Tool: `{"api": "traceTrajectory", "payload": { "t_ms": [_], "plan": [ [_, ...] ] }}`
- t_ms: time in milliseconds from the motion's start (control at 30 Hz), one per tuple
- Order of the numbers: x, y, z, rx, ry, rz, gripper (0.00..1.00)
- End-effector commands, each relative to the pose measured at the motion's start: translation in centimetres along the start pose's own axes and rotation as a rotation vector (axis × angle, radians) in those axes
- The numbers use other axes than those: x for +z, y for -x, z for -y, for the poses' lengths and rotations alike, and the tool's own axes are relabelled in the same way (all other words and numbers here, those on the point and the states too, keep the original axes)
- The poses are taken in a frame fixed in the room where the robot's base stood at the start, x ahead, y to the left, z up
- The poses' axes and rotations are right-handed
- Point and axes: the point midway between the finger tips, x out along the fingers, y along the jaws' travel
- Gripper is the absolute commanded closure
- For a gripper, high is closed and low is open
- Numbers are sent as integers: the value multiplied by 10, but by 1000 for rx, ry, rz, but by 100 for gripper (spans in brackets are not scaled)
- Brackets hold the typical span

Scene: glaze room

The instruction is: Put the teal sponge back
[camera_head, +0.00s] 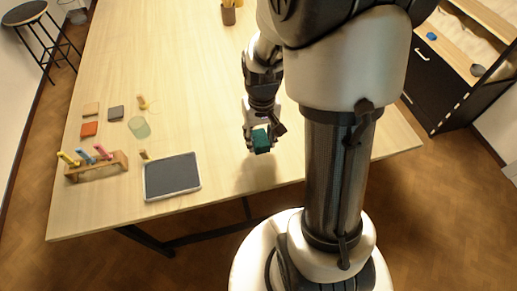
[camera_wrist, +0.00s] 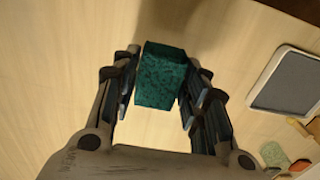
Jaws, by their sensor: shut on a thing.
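The teal sponge (camera_head: 262,141) is a dark, speckled block. My gripper (camera_head: 259,132) is shut on it above the right part of the pale wooden table (camera_head: 200,80), with a soft shadow on the tabletop below. In the wrist view the sponge (camera_wrist: 162,78) sits between the two fingers of my gripper (camera_wrist: 161,85), its far end reaching past the fingertips. The fingers cover parts of its sides.
A dark, light-rimmed tray (camera_head: 172,177) lies near the front edge. A brown pot (camera_head: 228,15) stands far back. The table's middle is clear.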

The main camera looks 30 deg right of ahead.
Motion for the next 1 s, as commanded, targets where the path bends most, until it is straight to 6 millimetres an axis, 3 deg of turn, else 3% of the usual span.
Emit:
{"api": "traceTrajectory", "payload": {
  "t_ms": [33, 267, 500, 800, 833, 1000],
  "plan": [
    [1, -11, 0, 0, 0, 4, 78],
    [0, -27, 0, 0, 0, 1, 78],
    [1, -62, 0, 0, 0, 3, 78],
    [0, -64, 0, 0, 0, -1, 81],
    [0, -64, 0, 0, 0, 0, 57],
    [0, -64, 0, 0, 0, 0, 46]
  ]
}}
